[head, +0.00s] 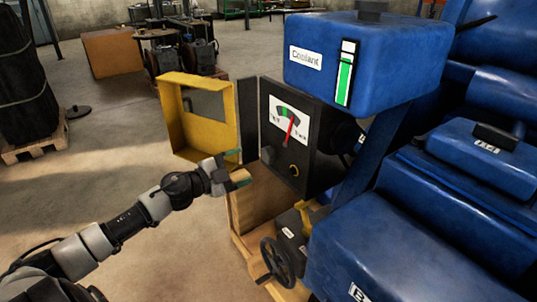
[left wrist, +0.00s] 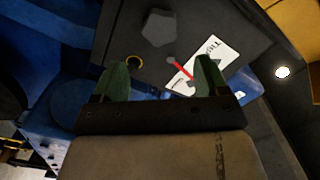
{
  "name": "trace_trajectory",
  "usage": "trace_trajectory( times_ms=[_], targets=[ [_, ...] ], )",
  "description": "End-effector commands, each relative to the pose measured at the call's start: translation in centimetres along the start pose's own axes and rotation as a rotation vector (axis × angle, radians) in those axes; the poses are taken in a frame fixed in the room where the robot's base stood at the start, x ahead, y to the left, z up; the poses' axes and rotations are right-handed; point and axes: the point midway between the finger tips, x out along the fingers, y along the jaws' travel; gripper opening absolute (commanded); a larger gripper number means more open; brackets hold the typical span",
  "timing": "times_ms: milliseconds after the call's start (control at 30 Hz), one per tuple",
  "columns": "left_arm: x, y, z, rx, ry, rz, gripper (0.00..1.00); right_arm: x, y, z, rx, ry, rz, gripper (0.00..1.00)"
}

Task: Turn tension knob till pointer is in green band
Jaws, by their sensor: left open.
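The dark gauge panel (head: 316,140) carries a white dial (head: 280,113) with a green band (head: 286,111) near its top. The red pointer (head: 290,131) leans right of upright. Its tip is near the green band's right end; I cannot tell whether it lies inside. The dark tension knob (head: 268,155) sits low on the panel; in the left wrist view it looks many-sided (left wrist: 158,28). My left gripper (head: 237,166) is open and empty, its green-tipped fingers facing the panel, apart from the knob. It also shows in the left wrist view (left wrist: 163,78). My right gripper is out of view.
A yellow ring (head: 293,170) is on the panel below the dial. An open yellow cover (head: 196,145) stands left of the panel. A blue coolant tank (head: 390,55) overhangs above. A dark handwheel (head: 276,262) is below.

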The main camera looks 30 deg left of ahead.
Motion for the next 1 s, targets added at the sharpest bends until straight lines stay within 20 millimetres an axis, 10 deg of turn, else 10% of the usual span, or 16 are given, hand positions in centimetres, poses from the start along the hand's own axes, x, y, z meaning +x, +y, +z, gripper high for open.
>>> trace_trajectory(
  times_ms=[600, 1000],
  targets=[
    [8.5, -0.2, 0.0, -0.001, -0.001, -0.003, 0.74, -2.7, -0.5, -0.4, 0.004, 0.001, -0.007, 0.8],
    [9.3, 0.0, 0.1, 0.0, -0.002, -0.001, 0.74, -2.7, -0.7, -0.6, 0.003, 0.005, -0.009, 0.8]
  ],
)
